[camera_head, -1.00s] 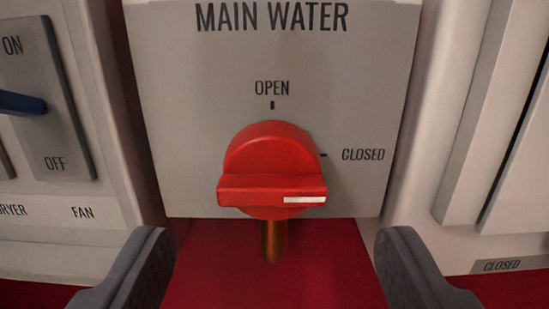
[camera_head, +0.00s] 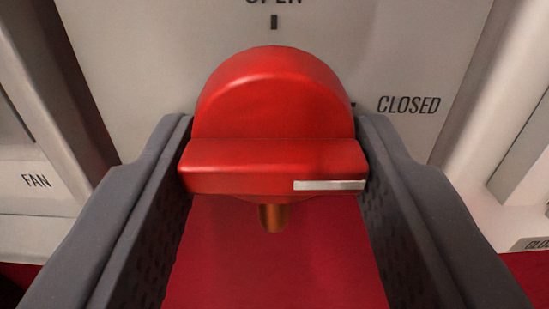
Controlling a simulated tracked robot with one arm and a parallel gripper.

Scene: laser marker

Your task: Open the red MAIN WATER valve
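The red valve knob (camera_head: 273,110) fills the middle of the view in front of its grey panel (camera_head: 130,60). Its handle bar lies level, and the white mark (camera_head: 330,185) on the bar is at the right end, on the side of the CLOSED label (camera_head: 409,104). The OPEN tick (camera_head: 274,22) is above the knob. My gripper (camera_head: 275,150) has one dark finger on each side of the knob, close to the bar's two ends. I cannot tell whether the fingers touch or press on it.
A copper pipe stub (camera_head: 272,217) shows below the knob, over a red surface (camera_head: 275,265). A raised white frame edge (camera_head: 465,110) stands to the right. A panel with a FAN label (camera_head: 36,181) is at the left.

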